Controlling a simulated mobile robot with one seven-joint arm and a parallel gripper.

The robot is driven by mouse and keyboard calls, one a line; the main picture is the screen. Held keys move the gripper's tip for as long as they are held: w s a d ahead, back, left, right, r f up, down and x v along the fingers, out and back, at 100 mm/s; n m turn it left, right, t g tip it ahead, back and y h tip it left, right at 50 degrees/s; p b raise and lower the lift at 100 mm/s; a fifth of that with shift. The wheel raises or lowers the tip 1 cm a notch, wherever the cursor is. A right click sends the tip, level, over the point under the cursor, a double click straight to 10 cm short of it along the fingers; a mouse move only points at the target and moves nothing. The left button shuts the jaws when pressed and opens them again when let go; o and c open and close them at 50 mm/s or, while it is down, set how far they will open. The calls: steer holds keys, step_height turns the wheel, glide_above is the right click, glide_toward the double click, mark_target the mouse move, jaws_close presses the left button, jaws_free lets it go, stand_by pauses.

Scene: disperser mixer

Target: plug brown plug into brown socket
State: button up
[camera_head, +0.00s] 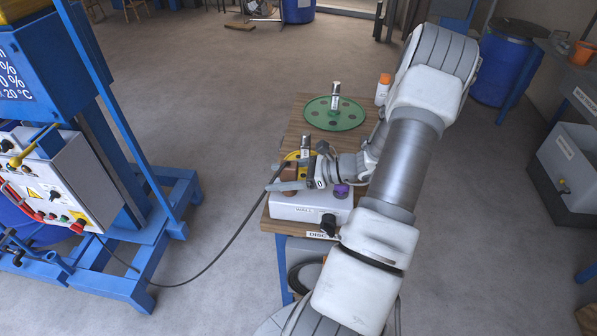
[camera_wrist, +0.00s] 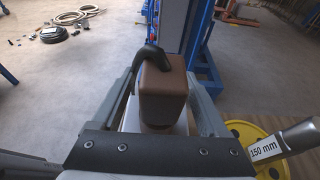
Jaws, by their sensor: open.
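The brown plug (camera_wrist: 165,95) is a blocky piece with a black cable curving out of its top, in the middle of the wrist view. It also shows in the head view (camera_head: 289,174), partly hidden by my gripper, above the white box (camera_head: 300,212). My gripper (camera_head: 273,176) is open, with one finger on each side of the plug; gaps show beside it in the wrist view. Below the plug are a dark base and a white surface. No brown socket can be made out; I cannot tell whether the plug is seated in one.
The black cable (camera_head: 230,244) runs along the floor to the blue machine (camera_head: 150,235). A purple piece (camera_head: 341,190) and a black piece (camera_head: 328,225) are on the white box. A yellow disc (camera_wrist: 258,145) and a green disc (camera_head: 318,119) with metal shafts are close by.

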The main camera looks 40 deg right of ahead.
steer(key=v, duration=1.7)
steer(key=shift+b, duration=0.45)
steer(key=shift+a, duration=0.1)
